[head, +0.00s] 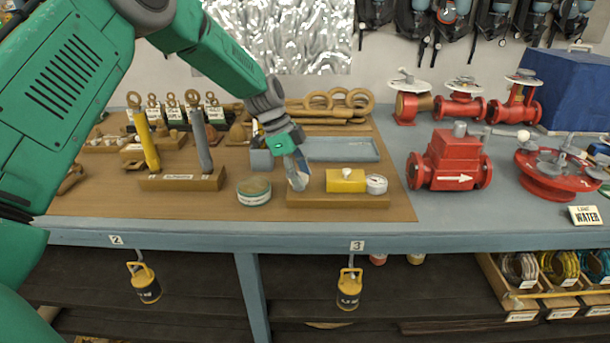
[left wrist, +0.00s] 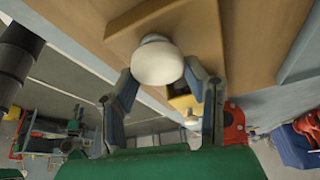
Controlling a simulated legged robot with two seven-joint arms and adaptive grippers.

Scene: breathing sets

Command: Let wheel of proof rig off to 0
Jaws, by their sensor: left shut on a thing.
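The proof rig is a wooden base (head: 340,201) on the bench mat with a yellow block (head: 346,180) and a round white-faced gauge (head: 376,184) at its right end. The gauge reading is too small to make out. My left gripper (head: 298,180) reaches down at the left end of the rig, beside the yellow block. In the left wrist view, its fingers (left wrist: 165,85) are closed around a pale round knob (left wrist: 157,60), which looks like the rig's wheel. In the head view the fingers hide the wheel. The yellow block (left wrist: 183,101) shows behind the knob. My right gripper does not show.
A round green-rimmed tin (head: 254,191) stands just left of the rig. A blue-grey tray (head: 342,149) lies behind it. Yellow weights (head: 349,288) hang below the bench edge.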

